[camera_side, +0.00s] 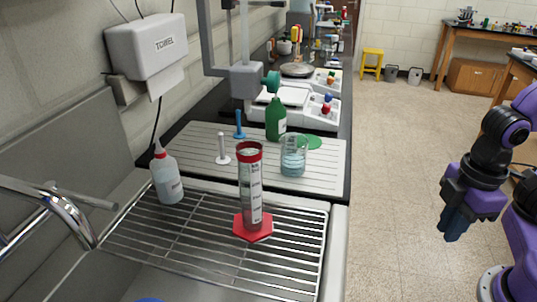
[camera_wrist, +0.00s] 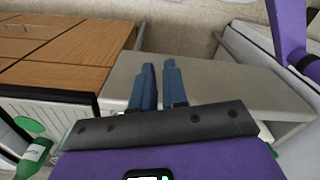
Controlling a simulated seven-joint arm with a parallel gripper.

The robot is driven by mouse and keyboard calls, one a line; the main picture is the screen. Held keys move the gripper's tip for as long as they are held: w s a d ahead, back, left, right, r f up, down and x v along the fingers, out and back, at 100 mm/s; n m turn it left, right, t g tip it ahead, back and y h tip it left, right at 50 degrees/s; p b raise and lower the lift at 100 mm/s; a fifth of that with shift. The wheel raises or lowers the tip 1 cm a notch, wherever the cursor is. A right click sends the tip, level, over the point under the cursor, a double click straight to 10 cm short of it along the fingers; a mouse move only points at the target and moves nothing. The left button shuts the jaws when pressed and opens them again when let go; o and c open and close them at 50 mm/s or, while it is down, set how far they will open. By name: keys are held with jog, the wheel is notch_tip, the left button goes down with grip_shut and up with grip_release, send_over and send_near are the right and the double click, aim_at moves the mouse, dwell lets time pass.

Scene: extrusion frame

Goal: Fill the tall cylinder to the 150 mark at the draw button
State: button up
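The tall cylinder (camera_side: 251,190) is clear, with a red collar at the top and a red six-sided base. It stands upright on the wire rack of the sink in the side view. Its marks and any liquid level are too small to read. I cannot make out a labelled draw button. A grey block with a dark green knob (camera_side: 272,81) hangs behind the cylinder. My gripper (camera_side: 452,228) is at the right, over the floor and far from the cylinder. Its blue fingers, also in the wrist view (camera_wrist: 160,68), are close together with nothing between them.
A white squeeze bottle (camera_side: 168,178) stands on the rack (camera_side: 140,240). A beaker (camera_side: 293,158), a green bottle (camera_side: 276,118) and white and blue small stands are on the ribbed board (camera_side: 200,142) behind. A faucet (camera_side: 50,205) reaches in from the left. Open floor lies between bench and arm.

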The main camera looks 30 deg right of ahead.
aim_at(274, 82)
jog(key=shift+w+a+r, duration=0.1)
jog(key=shift+w+a, duration=0.05)
grip_shut()
jog(key=w+a+r+m+t+y, duration=0.2)
jog(key=w+a+r+m, duration=0.1)
jog(key=r+m, duration=0.4)
jog(key=w+a+r+m+t+y, duration=0.2)
jog(key=w+a+r+m, duration=0.2)
jog(key=r, duration=0.8)
jog(key=w+a+r+m+t+y, duration=0.2)
jog(key=w+a+r+m, duration=0.2)
jog(key=w+r+m, duration=0.3)
notch_tip(274, 82, up, 2)
jog(key=m, duration=0.3)
jog(key=shift+r+m, duration=0.15)
jog(key=shift+m, duration=0.15)
jog(key=w+a+f, duration=0.6)
jog(key=w+a, duration=0.2)
jog(key=shift+f, duration=0.4)
